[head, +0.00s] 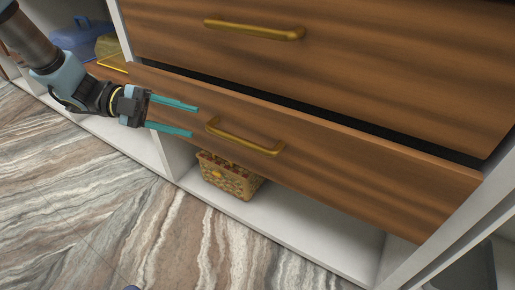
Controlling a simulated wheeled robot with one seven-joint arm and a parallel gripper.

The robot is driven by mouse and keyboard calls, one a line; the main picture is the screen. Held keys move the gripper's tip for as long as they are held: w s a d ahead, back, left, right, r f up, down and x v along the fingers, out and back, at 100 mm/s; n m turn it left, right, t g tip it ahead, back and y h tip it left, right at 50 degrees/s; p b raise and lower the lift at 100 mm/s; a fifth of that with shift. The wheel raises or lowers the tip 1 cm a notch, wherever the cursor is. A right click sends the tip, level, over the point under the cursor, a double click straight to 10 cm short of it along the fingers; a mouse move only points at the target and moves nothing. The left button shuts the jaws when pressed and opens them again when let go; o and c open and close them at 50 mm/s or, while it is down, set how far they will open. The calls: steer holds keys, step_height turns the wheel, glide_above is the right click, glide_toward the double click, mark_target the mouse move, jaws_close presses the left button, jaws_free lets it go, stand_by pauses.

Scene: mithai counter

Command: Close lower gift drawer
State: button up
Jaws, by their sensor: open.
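The lower gift drawer (345,168) has a brown wooden front with a brass bar handle (243,137). It stands out a little from the cabinet, with a dark gap along its top edge. My gripper (195,121) is open and empty, its two teal fingers pointing right toward the handle. The fingertips are just left of the handle's left end in the picture. I cannot tell whether they touch the drawer front.
An upper drawer (400,62) with a brass handle (254,29) is above. A woven basket (229,175) sits on the white shelf (300,232) below. A blue container (80,36) is in the left compartment. The marble-patterned floor (130,225) in front is clear.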

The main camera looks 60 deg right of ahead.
mark_target(229, 138)
steer(key=shift+m+g+y, duration=0.4)
steer(key=b+x, duration=0.1)
steer(key=x, duration=0.3)
steer(key=b+x, duration=0.1)
steer(key=x, duration=0.3)
steer(key=a+b+x, duration=0.1)
steer(key=x, duration=0.3)
steer(key=shift+s+f, duration=0.1)
steer(key=shift+s, duration=0.3)
jaws_close()
stand_by(0.4)
